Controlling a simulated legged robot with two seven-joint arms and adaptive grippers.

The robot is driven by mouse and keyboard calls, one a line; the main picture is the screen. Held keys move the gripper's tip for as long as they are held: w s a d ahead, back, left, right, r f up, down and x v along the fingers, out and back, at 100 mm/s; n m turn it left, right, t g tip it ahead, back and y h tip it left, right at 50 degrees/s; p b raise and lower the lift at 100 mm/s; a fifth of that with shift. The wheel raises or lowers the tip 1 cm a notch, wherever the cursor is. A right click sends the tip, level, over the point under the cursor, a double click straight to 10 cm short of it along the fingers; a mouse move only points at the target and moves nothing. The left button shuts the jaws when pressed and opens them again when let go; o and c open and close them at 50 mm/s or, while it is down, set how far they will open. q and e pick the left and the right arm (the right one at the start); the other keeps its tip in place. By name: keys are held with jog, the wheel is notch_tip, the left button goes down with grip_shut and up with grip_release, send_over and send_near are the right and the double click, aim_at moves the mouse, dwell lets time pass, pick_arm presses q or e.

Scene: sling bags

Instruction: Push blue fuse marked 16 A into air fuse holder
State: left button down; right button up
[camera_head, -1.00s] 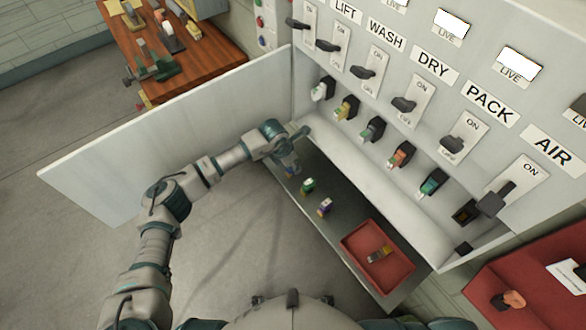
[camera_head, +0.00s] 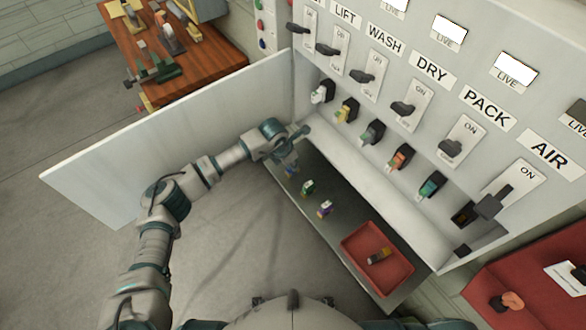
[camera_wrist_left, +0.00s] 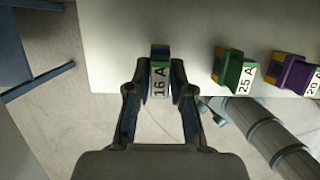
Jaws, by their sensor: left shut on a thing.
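My left gripper (camera_head: 290,166) is at the far left end of the grey shelf below the panel. In the left wrist view its two fingers (camera_wrist_left: 160,92) are shut on the fuse marked 16 A (camera_wrist_left: 160,78), one finger on each side. The fuse's label faces the camera, and blue shows at its top. In the head view the fuse is small and mostly hidden by the gripper. The air fuse holder (camera_head: 463,214) is a dark, empty-looking socket at the right end of the holder row, below the AIR sign (camera_head: 550,155). My right gripper is out of view.
A green 25 A fuse (camera_wrist_left: 238,74) and a purple 20 A fuse (camera_wrist_left: 296,74) stand beside the held one. Several holders carry fuses.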

pick_arm(q)
jog(key=shift+r+p, duration=1)
jog(key=shift+r, duration=1.3)
